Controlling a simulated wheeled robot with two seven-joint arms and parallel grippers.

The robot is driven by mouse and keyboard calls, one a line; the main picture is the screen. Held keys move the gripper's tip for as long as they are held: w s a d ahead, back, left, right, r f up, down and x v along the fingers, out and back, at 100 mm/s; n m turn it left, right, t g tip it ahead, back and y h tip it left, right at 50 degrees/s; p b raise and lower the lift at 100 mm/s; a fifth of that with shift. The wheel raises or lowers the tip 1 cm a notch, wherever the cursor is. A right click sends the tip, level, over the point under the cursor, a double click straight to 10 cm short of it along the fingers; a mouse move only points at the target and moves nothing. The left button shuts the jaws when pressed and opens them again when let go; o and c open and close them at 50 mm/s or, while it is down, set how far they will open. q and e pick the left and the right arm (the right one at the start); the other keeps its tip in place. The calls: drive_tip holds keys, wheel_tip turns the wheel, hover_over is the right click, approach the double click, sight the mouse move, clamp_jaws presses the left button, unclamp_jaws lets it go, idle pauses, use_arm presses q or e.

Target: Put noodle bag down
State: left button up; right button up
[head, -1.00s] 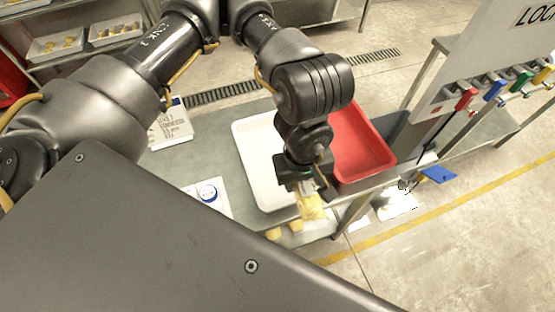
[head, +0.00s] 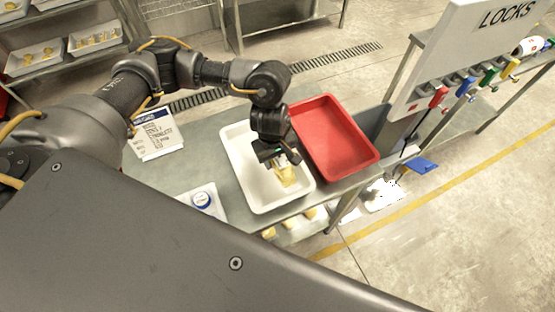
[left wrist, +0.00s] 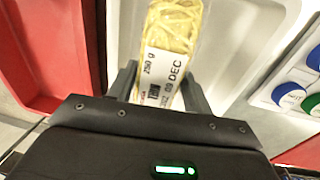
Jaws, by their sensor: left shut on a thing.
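The noodle bag (head: 287,175) is a clear bag of yellow noodles with a white label. My left gripper (head: 278,160) is shut on it, over the white tray (head: 236,165) on the steel table. In the left wrist view the bag (left wrist: 172,45) sits between the two fingers (left wrist: 160,85), its label facing the camera with "250 g" and a date. I cannot tell whether the bag touches the tray floor. My right gripper is not in view.
A red tray (head: 335,140) stands right beside the white tray and is empty. A printed sign (head: 155,133) and a card with a round blue-and-white item (head: 203,200) lie to the left. A lock board (head: 460,60) stands at the right.

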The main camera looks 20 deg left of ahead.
sight(277, 162)
use_arm(q)
drive_tip(key=shift+w+a+f, duration=0.25)
drive_tip(key=shift+w+f, duration=0.25)
drive_tip(key=shift+f, duration=0.15)
drive_tip(key=shift+w+a+f+p, duration=0.15)
drive_tip(key=shift+a+f+p, duration=0.05)
drive_tip(key=shift+f+p, duration=0.25)
wheel_tip(277, 162, down, 2)
drive_tip(key=shift+f+p, duration=0.1)
drive_tip(key=shift+p, duration=0.7)
drive_tip(key=shift+f, duration=0.2)
drive_tip(key=shift+f, duration=0.1)
drive_tip(key=shift+f+b, duration=0.1)
drive_tip(key=shift+b, duration=0.2)
drive_tip(key=o, duration=1.3)
drive_tip(key=shift+c, duration=0.2)
